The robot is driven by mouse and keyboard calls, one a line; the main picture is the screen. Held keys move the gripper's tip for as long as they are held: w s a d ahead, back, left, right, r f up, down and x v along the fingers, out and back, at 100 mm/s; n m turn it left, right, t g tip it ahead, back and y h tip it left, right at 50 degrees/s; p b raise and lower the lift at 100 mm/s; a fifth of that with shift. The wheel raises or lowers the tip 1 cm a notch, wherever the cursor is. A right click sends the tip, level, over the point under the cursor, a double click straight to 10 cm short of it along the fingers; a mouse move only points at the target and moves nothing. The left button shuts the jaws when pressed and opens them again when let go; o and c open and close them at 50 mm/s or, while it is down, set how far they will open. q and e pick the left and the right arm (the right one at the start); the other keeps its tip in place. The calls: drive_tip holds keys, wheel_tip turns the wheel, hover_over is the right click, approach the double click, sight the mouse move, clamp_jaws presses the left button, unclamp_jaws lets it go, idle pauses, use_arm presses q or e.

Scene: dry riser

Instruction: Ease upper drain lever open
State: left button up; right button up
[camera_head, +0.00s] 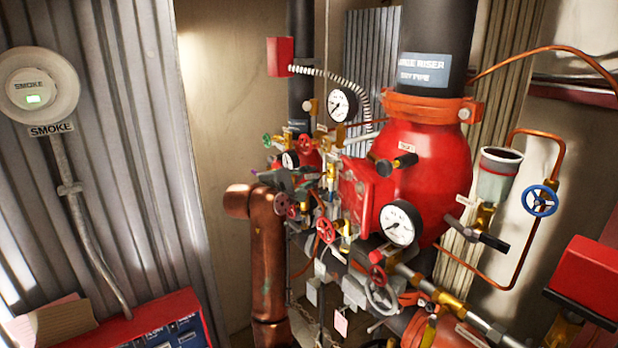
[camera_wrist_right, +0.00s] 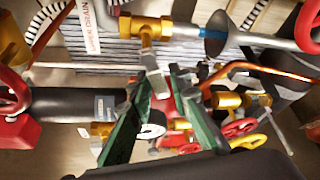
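In the right wrist view, a white tag (camera_wrist_right: 88,24) that seems to read "upper drain" hangs beside a brass valve (camera_wrist_right: 146,27). A grey lever (camera_wrist_right: 153,66) runs from this valve toward my fingertips. My right gripper (camera_wrist_right: 167,88) is open, its two dark green fingers on either side of the lever's end. I cannot tell whether they touch it. In the head view, my right gripper (camera_head: 298,184) is small and dark among the crowded valves left of the red valve body (camera_head: 368,197). The lever cannot be made out there. My left gripper is not in view.
Gauges (camera_head: 398,223), small handwheels (camera_head: 326,230) and pipes crowd around the gripper. A thin copper pipe (camera_wrist_right: 270,68) and a red handwheel (camera_wrist_right: 240,127) lie near the fingers. A blue handwheel (camera_head: 540,200) is at the right. Bare wall (camera_head: 222,110) shows at the left.

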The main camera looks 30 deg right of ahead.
drive_tip(key=shift+o, duration=1.1)
drive_tip(key=v, duration=1.2)
drive_tip(key=shift+f, duration=0.1)
